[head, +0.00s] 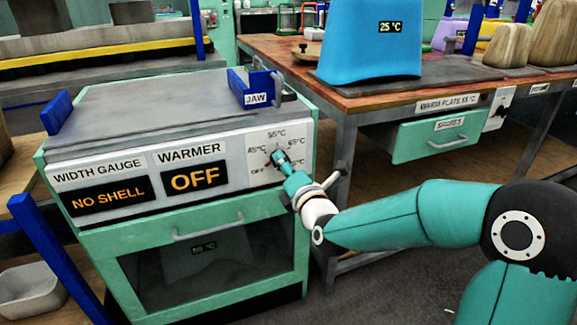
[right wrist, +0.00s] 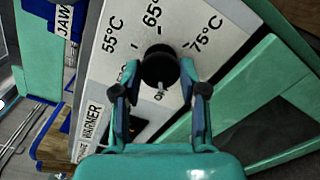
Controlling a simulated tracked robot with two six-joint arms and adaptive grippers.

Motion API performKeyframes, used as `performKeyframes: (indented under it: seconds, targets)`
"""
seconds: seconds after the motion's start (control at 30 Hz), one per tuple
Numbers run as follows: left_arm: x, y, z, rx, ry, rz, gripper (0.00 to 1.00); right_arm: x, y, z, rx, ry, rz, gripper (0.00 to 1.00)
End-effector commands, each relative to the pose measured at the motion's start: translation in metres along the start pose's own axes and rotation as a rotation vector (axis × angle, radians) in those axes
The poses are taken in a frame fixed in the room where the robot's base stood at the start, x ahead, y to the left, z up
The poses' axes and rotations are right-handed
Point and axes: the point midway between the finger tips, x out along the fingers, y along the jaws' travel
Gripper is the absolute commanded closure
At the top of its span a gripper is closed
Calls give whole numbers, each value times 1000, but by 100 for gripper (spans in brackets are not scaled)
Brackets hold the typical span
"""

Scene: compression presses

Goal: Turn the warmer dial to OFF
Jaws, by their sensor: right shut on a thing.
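The warmer dial is a black round knob (right wrist: 159,64) on a white temperature panel (head: 293,138). In the right wrist view, a small pale mark on the knob's rim points at the OFF label (right wrist: 160,95). The WARMER display (head: 195,178) reads OFF in orange. My right gripper (head: 280,158) is shut on the dial, its fingers on either side of the knob, as the right wrist view shows (right wrist: 160,77). In the head view the gripper hides most of the knob. My left gripper is in neither view.
A width gauge display (head: 110,195) reads NO SHELL. Below is an oven door with a handle (head: 208,227). Blue jaws (head: 253,88) stand on the machine top. A wooden bench (head: 290,58) with a blue block (head: 368,40) reading 25 °C stands behind my right arm.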

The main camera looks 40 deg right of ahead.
Motion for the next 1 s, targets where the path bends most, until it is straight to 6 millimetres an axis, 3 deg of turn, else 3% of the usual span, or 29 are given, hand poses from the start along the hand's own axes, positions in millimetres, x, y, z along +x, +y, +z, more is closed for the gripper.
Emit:
performKeyframes:
  seconds: [0.03, 0.17, 0.57, 1.0]
  targets:
    - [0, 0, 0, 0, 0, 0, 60, 0, -3, -5, -3, 13, -7, 53]
    - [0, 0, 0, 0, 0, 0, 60, 0, -2, -4, -1, 10, -6, 32]
    - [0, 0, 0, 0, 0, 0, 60, -6, -1, -1, 1, 4, -3, 32]
    - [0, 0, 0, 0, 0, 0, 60, -67, -2, -2, 0, 6, -4, 32]
